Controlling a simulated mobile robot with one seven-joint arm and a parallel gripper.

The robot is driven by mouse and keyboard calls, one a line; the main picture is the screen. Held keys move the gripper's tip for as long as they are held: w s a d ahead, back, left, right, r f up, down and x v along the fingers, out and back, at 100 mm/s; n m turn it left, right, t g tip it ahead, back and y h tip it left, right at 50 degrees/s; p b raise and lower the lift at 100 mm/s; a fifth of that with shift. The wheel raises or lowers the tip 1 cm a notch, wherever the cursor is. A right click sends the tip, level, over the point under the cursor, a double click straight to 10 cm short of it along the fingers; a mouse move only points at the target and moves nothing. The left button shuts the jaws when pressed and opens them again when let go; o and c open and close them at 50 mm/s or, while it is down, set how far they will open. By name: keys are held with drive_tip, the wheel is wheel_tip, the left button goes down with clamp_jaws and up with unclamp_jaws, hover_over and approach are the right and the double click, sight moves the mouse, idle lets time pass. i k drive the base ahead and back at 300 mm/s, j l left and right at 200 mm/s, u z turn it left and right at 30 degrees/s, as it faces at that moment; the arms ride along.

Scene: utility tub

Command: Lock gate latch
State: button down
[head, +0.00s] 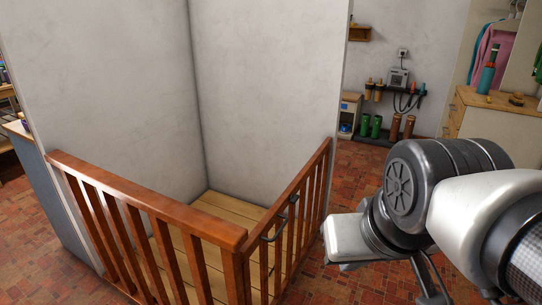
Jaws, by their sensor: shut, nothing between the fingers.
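The wooden gate (314,170) is the reddish-brown slatted panel on the right side of the small enclosure. It meets the front railing (150,206) near a thick corner post. A dark metal latch (277,228) shows on the gate's slats near that corner. It is small, and I cannot tell whether its hook is engaged. My gripper (345,252) is at the right of the gate in the picture, apart from the latch. It is shut and empty. Its fingertips are mostly hidden.
White walls (265,80) close the back of the enclosure, over a plank floor (215,208). Brick-patterned floor (355,180) lies open to the right. Green and brown cylinders (376,127) stand by the far wall. A wooden-topped cabinet (490,115) with a bottle stands at right.

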sight(294, 199)
drive_tip(key=i+l+u, duration=0.4)
drive_tip(key=l, duration=0.25)
drive_tip(key=i+l+u, duration=0.2)
drive_tip(key=l, duration=0.2)
drive_tip(key=i+l+u, duration=0.15)
drive_tip(key=l, duration=0.25)
drive_tip(key=i, duration=0.1)
